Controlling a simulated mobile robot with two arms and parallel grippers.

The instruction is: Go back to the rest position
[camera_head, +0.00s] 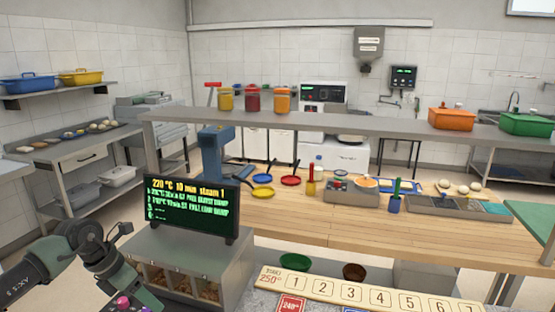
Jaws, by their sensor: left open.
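My left arm comes in at the lower left, and my left gripper (116,240) is open and empty. It hangs in the air to the left of the black display screen (193,211) and apart from it. My right gripper is not in view.
The screen stands on a grey cabinet (197,256) with open compartments. A numbered board (365,293) lies at the front right. Behind is a wooden counter (400,236) with pans, a scale and tubs under a grey shelf (370,124). Floor shows at left.

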